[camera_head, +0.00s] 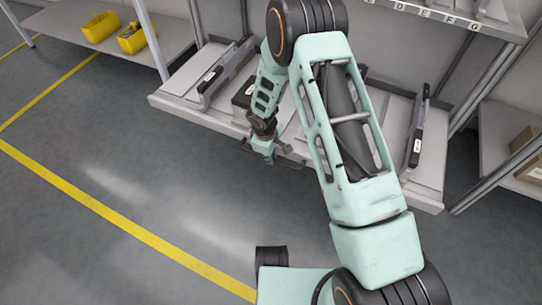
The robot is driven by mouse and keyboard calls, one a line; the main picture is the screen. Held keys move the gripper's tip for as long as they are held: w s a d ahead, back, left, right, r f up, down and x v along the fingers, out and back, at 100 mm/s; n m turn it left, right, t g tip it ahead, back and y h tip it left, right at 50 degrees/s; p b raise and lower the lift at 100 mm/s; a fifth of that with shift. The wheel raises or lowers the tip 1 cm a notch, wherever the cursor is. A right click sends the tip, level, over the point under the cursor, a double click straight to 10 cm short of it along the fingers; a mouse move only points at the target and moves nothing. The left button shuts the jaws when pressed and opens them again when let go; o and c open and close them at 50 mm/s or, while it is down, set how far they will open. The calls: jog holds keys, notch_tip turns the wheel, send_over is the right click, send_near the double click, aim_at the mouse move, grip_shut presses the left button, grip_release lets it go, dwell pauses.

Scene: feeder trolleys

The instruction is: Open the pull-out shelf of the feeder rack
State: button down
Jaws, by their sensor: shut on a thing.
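The pull-out shelf (196,113) of the feeder rack is a light grey board with a long front edge, low in the rack and sticking out over the floor. A dark bar handle (290,162) runs along the middle of its front edge. My gripper (270,156) is at this handle, pointing down, and is shut on it. The fingertips are small and partly lost against the dark bar. My arm hides the middle and right part of the shelf.
Slim feeders stand on the shelf at left (222,72) and right (417,128). Yellow bins (136,38) sit on a rack at upper left. Cardboard boxes (527,142) lie on a rack at right. The floor (110,195) before the shelf is clear, with yellow lines.

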jog(key=c, duration=2)
grip_release()
jog(key=shift+o, duration=0.2)
jog(key=shift+r, duration=0.1)
notch_tip(320, 180, up, 12)
jog(key=s, duration=0.2)
jog(key=shift+a+f, duration=0.2)
jog(key=shift+a, duration=0.2)
jog(key=shift+s, duration=0.1)
